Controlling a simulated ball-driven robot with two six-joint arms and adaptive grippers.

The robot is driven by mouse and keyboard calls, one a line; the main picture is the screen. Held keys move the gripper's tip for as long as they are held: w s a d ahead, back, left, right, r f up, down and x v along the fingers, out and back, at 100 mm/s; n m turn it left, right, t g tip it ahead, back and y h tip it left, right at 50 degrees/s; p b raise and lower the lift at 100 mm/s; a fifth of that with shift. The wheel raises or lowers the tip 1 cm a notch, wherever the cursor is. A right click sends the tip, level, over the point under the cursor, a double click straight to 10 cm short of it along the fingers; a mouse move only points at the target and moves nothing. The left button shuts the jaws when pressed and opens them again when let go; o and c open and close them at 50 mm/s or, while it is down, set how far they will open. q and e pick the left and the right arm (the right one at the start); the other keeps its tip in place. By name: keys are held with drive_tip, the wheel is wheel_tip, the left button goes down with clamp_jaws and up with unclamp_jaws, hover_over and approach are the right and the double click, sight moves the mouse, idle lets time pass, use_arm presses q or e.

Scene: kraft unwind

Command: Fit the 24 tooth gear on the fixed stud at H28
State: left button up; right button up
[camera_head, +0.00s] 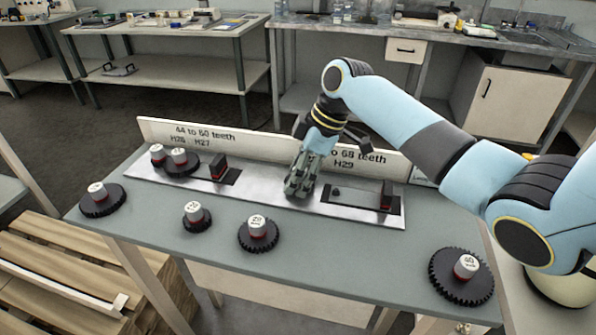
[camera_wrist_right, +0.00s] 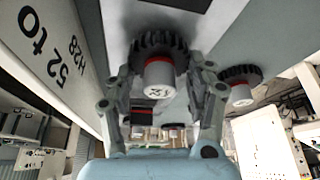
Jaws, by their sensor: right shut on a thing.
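My right gripper (camera_head: 300,185) reaches down over the middle of the metal plate (camera_head: 262,194), just left of the right slot, and hides what is under it in the head view. The right wrist view shows my right gripper (camera_wrist_right: 162,80) with its fingers on both sides of a dark toothed gear (camera_wrist_right: 178,45) with a red ring and a white cap. The cap's number is too blurred to read. The upright board beside it reads "52 to" and "H28" in the wrist view. The stud at H28 is hidden, and I cannot tell whether the gear touches it. My left gripper is not in view.
Two capped gears (camera_head: 180,162) sit on the plate's left part. Red-and-black blocks stand at the left slot (camera_head: 219,170) and right slot (camera_head: 387,195). Loose gears lie on the table at left (camera_head: 97,203), front (camera_head: 258,238) and right (camera_head: 447,284). A labelled board (camera_head: 262,146) stands behind.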

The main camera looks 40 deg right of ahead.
drive_tip(key=shift+f, duration=0.2)
idle(0.5)
drive_tip(key=o, duration=1.3)
drive_tip(key=v, duration=1.2)
drive_tip(key=shift+f, duration=0.1)
